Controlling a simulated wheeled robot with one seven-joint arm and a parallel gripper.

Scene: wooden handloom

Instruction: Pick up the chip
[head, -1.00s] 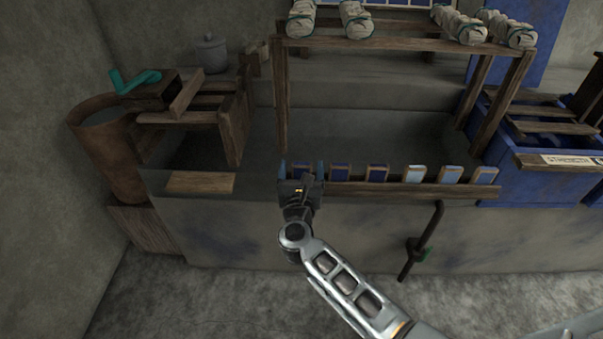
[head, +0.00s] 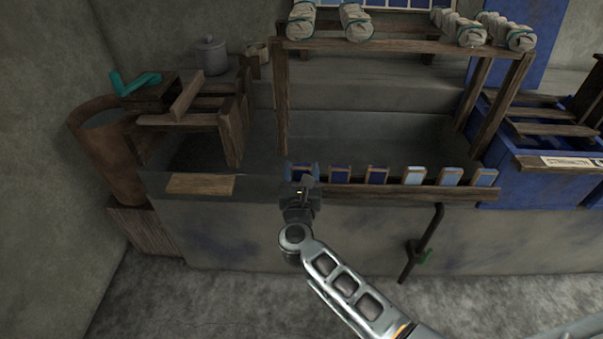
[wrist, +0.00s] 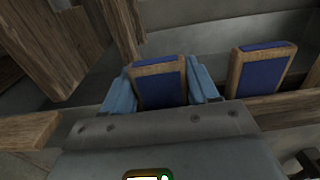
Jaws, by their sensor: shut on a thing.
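The chip (wrist: 159,86) is a dark blue panel in a wooden frame, at the left end of a row of similar chips on a wooden rail. In the wrist view it stands between the two light blue fingers of my gripper (wrist: 162,92), which is shut on it. In the head view my gripper (head: 301,178) is at the left end of the rail, and the chip (head: 300,172) shows only partly between the fingers. The chip's lower part is hidden by the gripper body in the wrist view. I cannot tell whether the chip is clear of the rail.
Several other chips, dark blue (head: 341,174) to pale blue (head: 451,176), stand on the rail (head: 400,191) to the right. A wooden frame (head: 405,45) bearing wrapped bundles rises behind. A flat board (head: 200,184) lies to the left. A crank (head: 424,240) hangs below the rail.

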